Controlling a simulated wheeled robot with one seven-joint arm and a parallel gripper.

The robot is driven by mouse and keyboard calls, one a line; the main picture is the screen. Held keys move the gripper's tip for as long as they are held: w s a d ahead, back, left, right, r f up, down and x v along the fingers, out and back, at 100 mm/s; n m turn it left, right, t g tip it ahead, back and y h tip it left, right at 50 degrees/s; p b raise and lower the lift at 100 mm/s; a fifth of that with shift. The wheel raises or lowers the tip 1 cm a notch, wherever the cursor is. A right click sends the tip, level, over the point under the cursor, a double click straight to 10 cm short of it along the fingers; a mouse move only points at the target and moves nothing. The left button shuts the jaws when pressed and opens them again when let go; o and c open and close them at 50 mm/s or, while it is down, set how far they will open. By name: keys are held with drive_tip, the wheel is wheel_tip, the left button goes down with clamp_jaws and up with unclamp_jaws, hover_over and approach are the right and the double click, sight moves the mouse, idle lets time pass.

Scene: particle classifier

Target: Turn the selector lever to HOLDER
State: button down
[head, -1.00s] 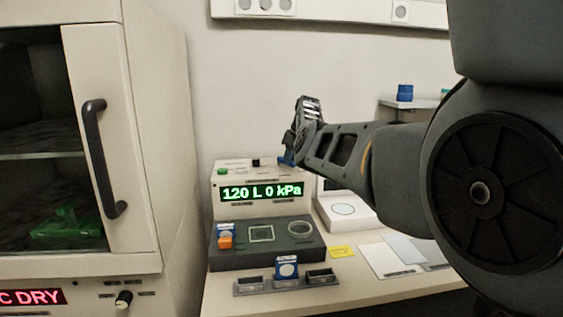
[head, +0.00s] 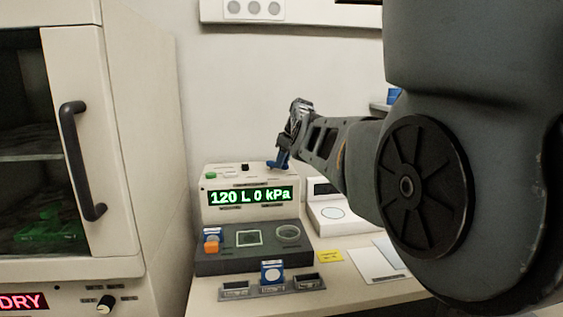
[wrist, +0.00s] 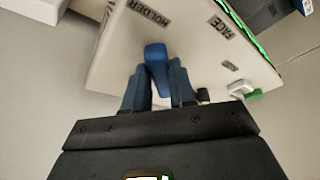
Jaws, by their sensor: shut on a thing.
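The blue selector lever (wrist: 156,62) stands on top of the white classifier unit (head: 216,211). In the wrist view, it lies between the two fingers of my gripper (wrist: 159,80), which is shut on it. The HOLDER label (wrist: 148,13) is near the lever's free end, a little to its left. The FACE label (wrist: 220,25) is farther off to the right. In the head view, my gripper (head: 282,158) is at the right end of the unit's top, and the lever's exact angle is hard to tell there. The unit's green display (head: 250,196) reads 120 L 0 kPa.
A green button (wrist: 247,95) and a dark knob (head: 245,167) share the unit's top. A white scale-like device (head: 336,216) is to the right, a cabinet (head: 125,120) to the left.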

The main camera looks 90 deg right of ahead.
drive_tip(key=c, duration=0.9)
unclamp_jaws()
drive_tip(key=shift+r, duration=0.1)
drive_tip(key=shift+b+v, duration=0.4)
drive_tip(key=shift+v, duration=3.4)
drive_tip(key=shift+s, duration=0.1)
